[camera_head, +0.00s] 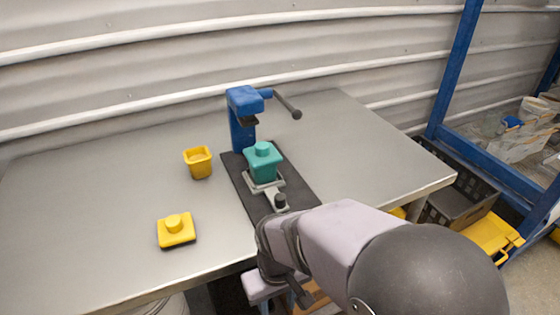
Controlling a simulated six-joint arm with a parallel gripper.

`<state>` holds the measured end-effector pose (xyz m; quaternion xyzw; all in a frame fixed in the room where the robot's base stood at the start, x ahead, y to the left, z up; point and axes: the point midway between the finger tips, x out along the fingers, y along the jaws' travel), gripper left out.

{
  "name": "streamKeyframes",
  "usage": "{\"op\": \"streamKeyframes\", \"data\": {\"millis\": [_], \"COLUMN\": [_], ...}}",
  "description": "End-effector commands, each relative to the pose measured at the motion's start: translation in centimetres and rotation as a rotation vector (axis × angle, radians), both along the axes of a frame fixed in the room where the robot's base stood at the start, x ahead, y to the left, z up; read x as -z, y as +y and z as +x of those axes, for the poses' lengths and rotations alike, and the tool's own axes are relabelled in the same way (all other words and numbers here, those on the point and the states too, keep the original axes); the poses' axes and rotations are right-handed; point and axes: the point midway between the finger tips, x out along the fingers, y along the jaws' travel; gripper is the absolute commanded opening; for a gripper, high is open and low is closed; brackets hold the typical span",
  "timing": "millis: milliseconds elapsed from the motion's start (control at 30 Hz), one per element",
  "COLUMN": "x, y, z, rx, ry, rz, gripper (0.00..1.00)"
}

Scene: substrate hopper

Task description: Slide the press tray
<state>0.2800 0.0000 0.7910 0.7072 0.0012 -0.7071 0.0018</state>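The press tray (256,187) is a light grey plate on the dark base of the blue press (243,108). It sits in front of the press column, not under the head. A teal block (263,165) with a round knob on top stands on it. A short grey handle with a dark knob (281,200) sticks out toward the front of the tray. My arm comes in from the bottom right and bends just in front of the press base.
A yellow cup (198,162) and a yellow knobbed block (176,230) stand on the grey table (95,215) left of the press. The press lever (288,105) sticks out to the right. A blue rack frame (456,65) and dark crate (455,195) are beyond the table's right edge.

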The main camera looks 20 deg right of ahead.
Motion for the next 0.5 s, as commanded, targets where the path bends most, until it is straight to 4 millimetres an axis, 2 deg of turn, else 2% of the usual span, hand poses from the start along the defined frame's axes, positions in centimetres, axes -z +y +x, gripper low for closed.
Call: {"op": "streamKeyframes", "data": {"millis": [33, 500], "x": [-3.2, -16.9], "y": [0.0, -0.1], "z": [0.0, 0.0], "rx": [0.0, 0.006], "ry": [0.0, 0.005], "rz": [0.0, 0.0], "gripper": [0.4, 0.4]}}
